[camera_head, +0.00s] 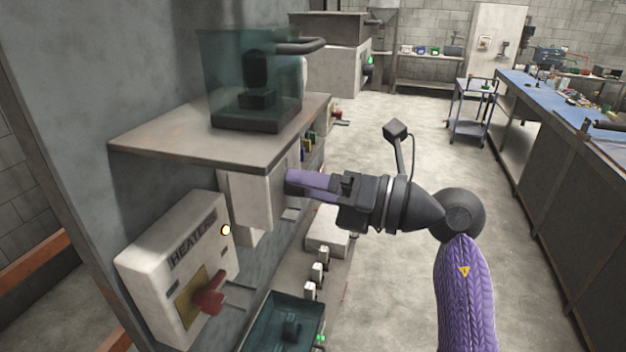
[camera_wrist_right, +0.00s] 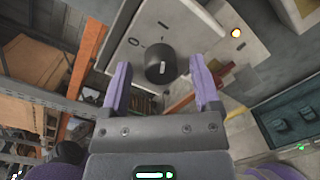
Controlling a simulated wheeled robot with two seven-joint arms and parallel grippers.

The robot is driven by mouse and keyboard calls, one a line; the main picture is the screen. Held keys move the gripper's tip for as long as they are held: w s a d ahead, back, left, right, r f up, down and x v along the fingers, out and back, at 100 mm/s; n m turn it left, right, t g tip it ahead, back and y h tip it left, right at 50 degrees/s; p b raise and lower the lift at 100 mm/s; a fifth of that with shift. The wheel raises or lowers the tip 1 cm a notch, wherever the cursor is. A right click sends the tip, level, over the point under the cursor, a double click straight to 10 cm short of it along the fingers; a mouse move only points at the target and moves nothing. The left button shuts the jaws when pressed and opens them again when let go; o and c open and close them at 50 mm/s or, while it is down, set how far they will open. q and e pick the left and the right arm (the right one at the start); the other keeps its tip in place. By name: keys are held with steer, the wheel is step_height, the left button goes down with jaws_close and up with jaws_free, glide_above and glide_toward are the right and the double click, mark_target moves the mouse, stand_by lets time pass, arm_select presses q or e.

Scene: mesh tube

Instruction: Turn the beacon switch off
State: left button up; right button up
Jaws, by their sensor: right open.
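My right gripper (camera_head: 290,183) reaches in from the right in the head view, at a pale box (camera_head: 250,200) under a shelf. In the right wrist view my right gripper (camera_wrist_right: 158,88) is open. The knob does not show in the head view. My left gripper is not in view.
A "HEATERS" box (camera_head: 180,265) with a red lever (camera_head: 209,297) is at lower left, near a lit yellow-white lamp (camera_head: 226,230). The shelf (camera_head: 190,145) carries a teal transparent case (camera_head: 225,75). A teal bin (camera_head: 285,320) is below. Open floor lies right, before a blue-topped bench (camera_head: 545,95).

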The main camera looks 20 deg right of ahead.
jaws_close()
steer(key=n+b, duration=1.2)
steer(key=shift+f+y, duration=0.1)
steer(key=shift+y, duration=0.3)
steer(key=shift+n, duration=0.3)
stand_by(0.5)
jaws_free()
